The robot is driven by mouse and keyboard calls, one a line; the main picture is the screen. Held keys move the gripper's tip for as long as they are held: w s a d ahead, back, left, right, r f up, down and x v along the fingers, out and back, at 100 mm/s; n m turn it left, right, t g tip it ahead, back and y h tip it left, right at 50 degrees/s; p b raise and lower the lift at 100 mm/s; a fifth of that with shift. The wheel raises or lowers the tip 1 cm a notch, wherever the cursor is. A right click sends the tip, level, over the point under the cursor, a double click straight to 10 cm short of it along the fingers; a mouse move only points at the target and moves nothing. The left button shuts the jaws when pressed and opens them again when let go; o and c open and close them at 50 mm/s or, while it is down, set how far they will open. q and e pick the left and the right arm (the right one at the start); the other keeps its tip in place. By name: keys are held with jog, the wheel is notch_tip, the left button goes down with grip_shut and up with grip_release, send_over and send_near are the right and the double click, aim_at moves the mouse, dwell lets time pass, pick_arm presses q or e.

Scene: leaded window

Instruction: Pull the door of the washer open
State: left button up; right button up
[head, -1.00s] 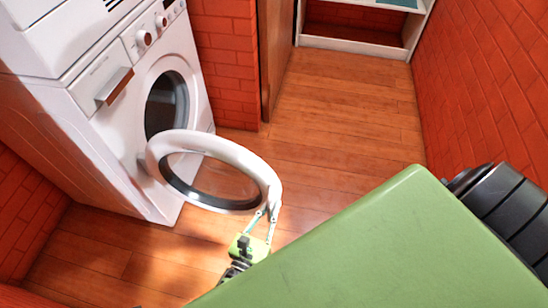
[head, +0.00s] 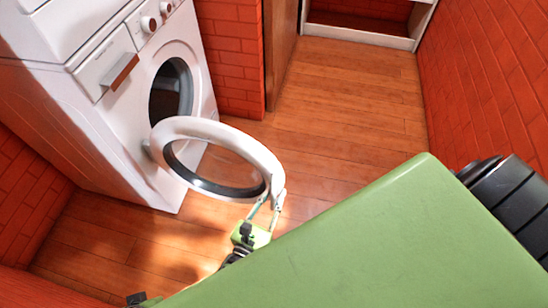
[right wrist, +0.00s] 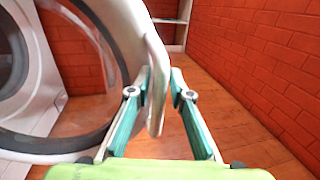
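The white washer (head: 100,130) stands at the left in the head view, its round opening showing dark. Its ring-shaped door (head: 215,135), white with a dark inner rim and clear glass, is swung wide out from the front. My right gripper (head: 274,200) is at the door's free edge, away from the hinge. In the right wrist view, the fingers (right wrist: 160,82) of that gripper are on either side of the door's pale edge piece (right wrist: 155,95) and close around it. Only a small part of my left gripper (head: 138,299) shows at the bottom edge; its fingers are hidden.
Red brick walls (head: 490,90) stand at the right and behind the washer. A brown door panel (head: 280,50) and a white shelf (head: 360,30) are at the back. The wooden floor (head: 350,110) between them is clear.

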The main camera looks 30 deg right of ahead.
jog(key=shift+r, duration=4.95)
